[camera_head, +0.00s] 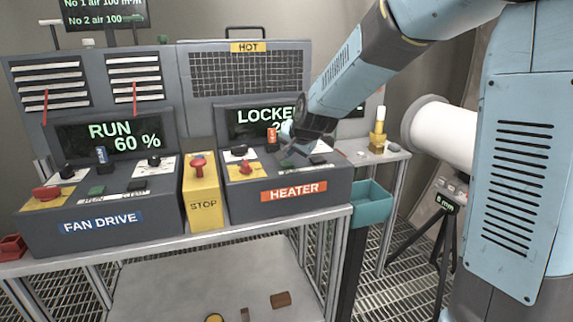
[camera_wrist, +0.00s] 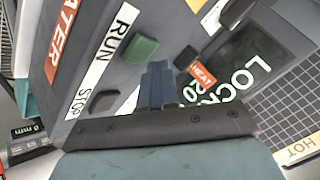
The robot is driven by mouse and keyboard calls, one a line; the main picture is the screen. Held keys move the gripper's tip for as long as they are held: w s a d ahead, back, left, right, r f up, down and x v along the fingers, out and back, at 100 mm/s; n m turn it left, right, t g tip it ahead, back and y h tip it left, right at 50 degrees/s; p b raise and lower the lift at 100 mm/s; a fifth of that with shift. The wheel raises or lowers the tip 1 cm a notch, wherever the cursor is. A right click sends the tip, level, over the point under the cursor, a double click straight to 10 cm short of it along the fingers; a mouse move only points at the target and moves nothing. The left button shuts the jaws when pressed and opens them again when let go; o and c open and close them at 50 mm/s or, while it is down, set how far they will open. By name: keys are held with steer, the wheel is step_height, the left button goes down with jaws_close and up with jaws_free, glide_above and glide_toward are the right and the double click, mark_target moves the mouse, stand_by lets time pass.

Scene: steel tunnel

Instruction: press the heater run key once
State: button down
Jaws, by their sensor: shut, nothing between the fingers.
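The heater console (camera_head: 290,183) has an orange HEATER label and a lit display (camera_head: 255,120) reading LOCKE… and 20, partly hidden by my arm. In the wrist view, the green key (camera_wrist: 140,48) sits beside the RUN label (camera_wrist: 115,38). A dark key (camera_wrist: 103,100) sits beside the STOP lettering. My gripper (camera_wrist: 157,70) is shut and empty, its fingertips over the panel beside the green key. I cannot tell how high above the panel they are. In the head view, my gripper (camera_head: 296,148) covers part of the panel.
The FAN DRIVE console (camera_head: 95,215), with RUN 60 % on its display, stands at left. A yellow STOP box (camera_head: 202,195) with a red button stands between the consoles. An orange HEAT tag (camera_wrist: 202,75) is near the fingers. A teal bin (camera_head: 371,204) hangs at right.

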mark_target(289, 164)
steer(key=shift+f, duration=0.15)
steer(key=shift+f, duration=0.2)
stand_by(0.3)
steer(key=shift+f, duration=0.45)
stand_by(0.8)
steer(key=shift+r, duration=0.9)
steer(key=shift+r, duration=0.1)
steer(key=shift+r, duration=2.4)
